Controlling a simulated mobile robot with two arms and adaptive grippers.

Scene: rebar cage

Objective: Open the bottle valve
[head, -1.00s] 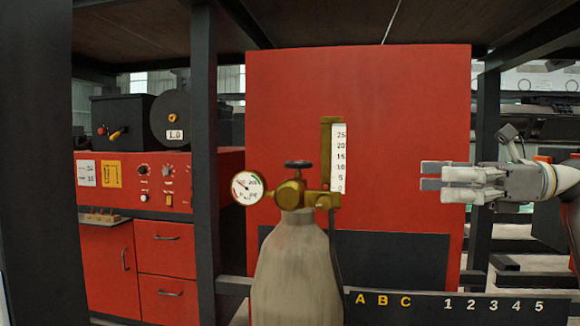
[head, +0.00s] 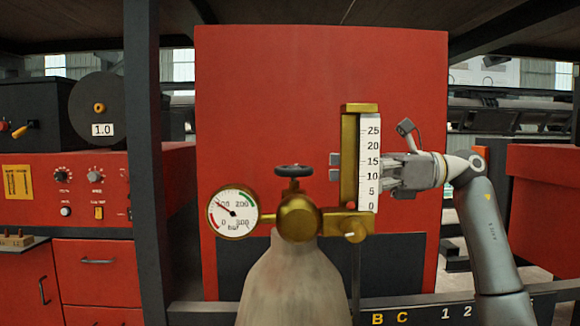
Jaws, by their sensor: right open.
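The grey gas bottle (head: 293,285) stands upright in the middle of the head view. Its valve, a dark handwheel (head: 293,170), sits on top of the brass regulator body (head: 298,218). A round pressure gauge (head: 233,212) is on the left, its needle pointing to the upper left. A brass flow meter with a white scale (head: 369,160) marked 0 to 25 stands on the right. My right gripper (head: 335,167) is open, with its fingers pointing left. It passes behind the flow meter, which hides part of the fingers; the tips show just right of the handwheel, apart from it. My left gripper is out of view.
A red panel (head: 270,90) stands behind the bottle. A dark post (head: 144,150) rises to the left, beside a red cabinet (head: 95,272) and a wire feeder with a spool (head: 98,110). A lettered dark rail (head: 480,309) runs low in front on the right.

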